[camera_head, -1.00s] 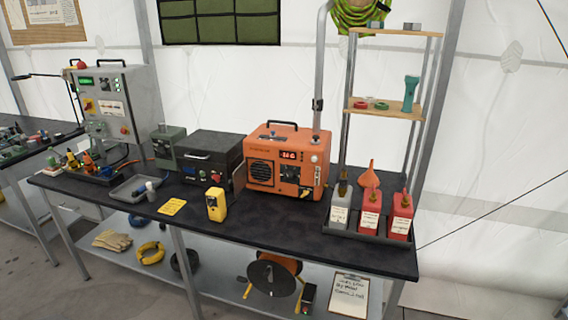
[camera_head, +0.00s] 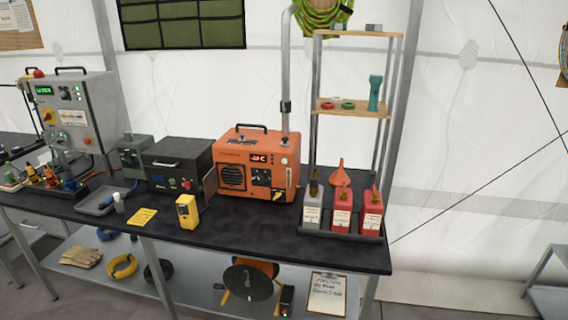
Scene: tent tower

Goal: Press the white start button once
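An orange machine with a carry handle (camera_head: 258,164) stands on the dark bench. A grey cabinet (camera_head: 78,112) at the left has a green display and several small knobs. Neither of my grippers is in view.
The dark bench (camera_head: 240,225) holds a yellow handheld device (camera_head: 187,211), a yellow card (camera_head: 142,217), a grey tray (camera_head: 95,206) and a tray of jerrycans (camera_head: 341,212). A shelf stand (camera_head: 357,105) rises at the right. The bench front is mostly clear.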

